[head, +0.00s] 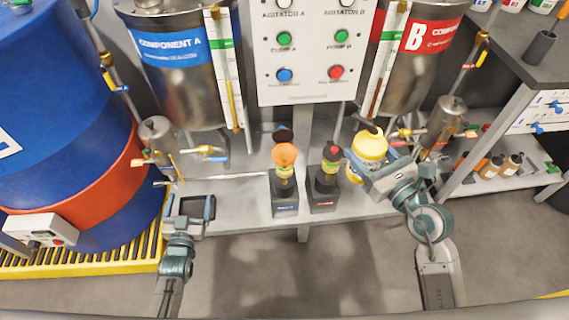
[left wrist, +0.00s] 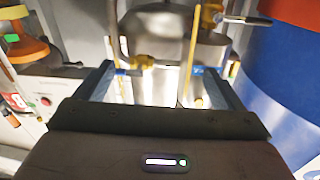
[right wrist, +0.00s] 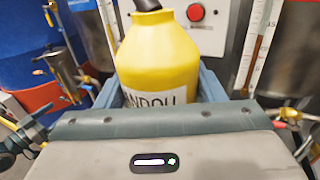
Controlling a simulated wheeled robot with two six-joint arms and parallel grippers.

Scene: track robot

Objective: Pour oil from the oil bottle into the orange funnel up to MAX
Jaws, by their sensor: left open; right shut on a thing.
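The yellow oil bottle (head: 369,148) is in my right gripper (head: 376,172), which is shut on it; the bottle looks roughly upright. The right wrist view shows the bottle's body (right wrist: 160,55) between the fingers, with a dark spout on top and a partly hidden label. The orange funnel (head: 285,154) sits on top of the left of two small units, left of and apart from the bottle. No oil stream is visible, and the MAX mark is too small to make out. My left gripper (head: 190,208) is open and empty, left of the funnel.
A red-capped unit (head: 332,152) stands between funnel and bottle. Behind are the Component A tank (head: 178,75), the control panel (head: 308,50) and the Component B tank (head: 415,65). A blue and red drum (head: 70,185) stands at left. Small bottles (head: 490,166) stand on the right shelf.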

